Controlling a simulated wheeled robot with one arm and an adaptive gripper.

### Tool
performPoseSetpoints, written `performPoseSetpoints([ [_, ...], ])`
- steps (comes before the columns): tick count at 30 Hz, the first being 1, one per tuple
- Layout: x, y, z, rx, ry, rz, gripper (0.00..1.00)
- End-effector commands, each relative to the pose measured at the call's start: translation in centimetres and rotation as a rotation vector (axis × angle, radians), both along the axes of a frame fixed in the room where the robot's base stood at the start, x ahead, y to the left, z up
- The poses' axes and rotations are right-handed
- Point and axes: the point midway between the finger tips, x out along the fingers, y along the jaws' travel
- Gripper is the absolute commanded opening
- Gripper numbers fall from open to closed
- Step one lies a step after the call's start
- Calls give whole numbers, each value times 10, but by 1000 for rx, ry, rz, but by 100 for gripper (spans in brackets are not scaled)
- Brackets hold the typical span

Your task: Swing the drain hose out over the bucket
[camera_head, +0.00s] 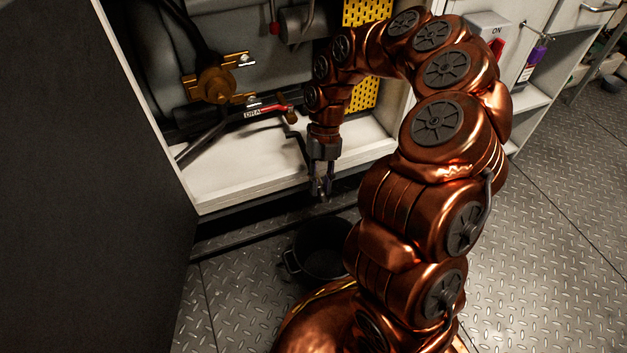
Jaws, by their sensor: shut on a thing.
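The drain hose (300,143) is a thin dark line running from below the brass drain outlet (291,117) across the white cabinet floor towards my gripper. My gripper (321,194) points down just in front of the cabinet's front edge. It is shut on the hose's end, which is small, dark and mostly hidden by the fingers. The black bucket (320,262) stands upright on the floor below my gripper, with its open mouth facing up. My arm hides part of its right side. My gripper is above the bucket's far rim and apart from it.
A red-handled valve (266,108) with a tag reading "DRA" sits inside the open cabinet. A brass fitting (215,85) and a yellow perforated panel (366,12) are behind. A dark panel (85,190) blocks the left. Tread-plate floor (560,240) is clear at the right.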

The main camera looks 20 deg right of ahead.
Motion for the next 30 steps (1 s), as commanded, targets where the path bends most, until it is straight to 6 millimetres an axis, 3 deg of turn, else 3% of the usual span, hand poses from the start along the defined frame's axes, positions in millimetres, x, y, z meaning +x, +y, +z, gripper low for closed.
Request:
performPoseSetpoints([
  [20, 0, -12, 0, 0, -4, 56, 0],
  [21, 0, -12, 0, 0, -4, 56, 27],
  [27, 0, -12, 0, 0, -2, 57, 48],
  [30, 0, -12, 0, 0, -2, 57, 50],
])
